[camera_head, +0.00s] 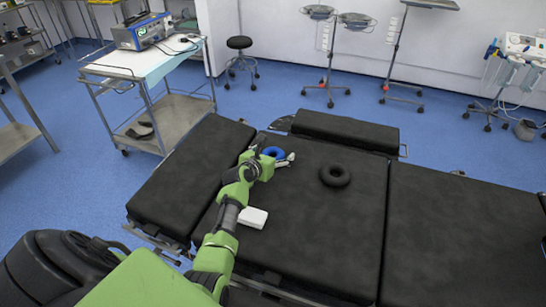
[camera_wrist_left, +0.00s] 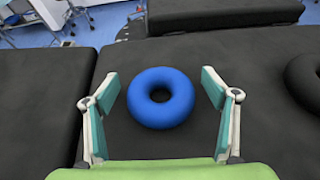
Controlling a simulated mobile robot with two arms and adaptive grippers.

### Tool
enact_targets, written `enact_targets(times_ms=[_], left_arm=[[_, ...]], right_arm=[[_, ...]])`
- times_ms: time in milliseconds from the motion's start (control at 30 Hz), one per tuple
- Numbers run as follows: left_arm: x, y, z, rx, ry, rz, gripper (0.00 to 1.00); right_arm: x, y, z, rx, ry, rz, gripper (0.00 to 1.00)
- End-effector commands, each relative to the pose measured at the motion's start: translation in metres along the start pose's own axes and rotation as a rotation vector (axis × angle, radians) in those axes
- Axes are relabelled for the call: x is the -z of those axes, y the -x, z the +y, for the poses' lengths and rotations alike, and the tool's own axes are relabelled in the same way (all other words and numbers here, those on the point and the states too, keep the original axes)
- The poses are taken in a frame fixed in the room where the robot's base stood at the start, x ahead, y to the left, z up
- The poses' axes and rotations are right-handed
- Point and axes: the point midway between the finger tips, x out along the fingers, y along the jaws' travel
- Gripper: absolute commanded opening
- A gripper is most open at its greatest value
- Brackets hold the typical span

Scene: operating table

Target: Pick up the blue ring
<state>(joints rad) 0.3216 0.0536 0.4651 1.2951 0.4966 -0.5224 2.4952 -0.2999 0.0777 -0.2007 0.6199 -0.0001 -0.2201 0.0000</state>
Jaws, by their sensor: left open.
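The blue ring (camera_head: 272,152) lies flat on the black operating table (camera_head: 310,235), partly hidden by my left gripper in the head view. In the left wrist view the blue ring (camera_wrist_left: 161,97) is whole and sits between the two fingers, nearer the far side of the gap. My left gripper (camera_wrist_left: 161,88) is open, with a finger on each side of the ring and a gap on both sides. In the head view my left gripper (camera_head: 276,161) is over the table's left part. My right gripper is in neither view.
A black ring (camera_head: 335,175) lies on the table to the right of the blue one, and a white block (camera_head: 252,217) lies nearer to me. A cart (camera_head: 150,75) with a blue device stands beyond the table's left side. The table's right part is clear.

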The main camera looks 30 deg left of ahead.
Motion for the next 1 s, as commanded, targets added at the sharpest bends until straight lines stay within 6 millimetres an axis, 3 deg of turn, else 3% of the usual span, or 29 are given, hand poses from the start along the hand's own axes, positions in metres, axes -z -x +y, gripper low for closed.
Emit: enact_targets(times_ms=[67,233,567,767,867,1000], left_arm=[[0.0,0.0,0.0,0.0,0.0,0.0,0.78],[0.0,0.0,0.0,0.0,0.0,0.001,0.35],[-0.001,0.001,0.0,0.0,0.0,0.0,0.34],[-0.016,0.006,0.0,0.0,0.001,-0.003,0.34],[-0.035,0.014,-0.001,-0.001,0.002,-0.008,0.34],[-0.055,0.047,0.018,-0.004,0.0,-0.006,0.34]], right_arm=[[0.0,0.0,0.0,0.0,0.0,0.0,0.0],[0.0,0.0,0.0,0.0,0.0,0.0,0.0],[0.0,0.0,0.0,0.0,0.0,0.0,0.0],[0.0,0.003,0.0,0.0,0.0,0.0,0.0],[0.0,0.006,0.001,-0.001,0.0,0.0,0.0],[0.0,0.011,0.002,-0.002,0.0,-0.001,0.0]])
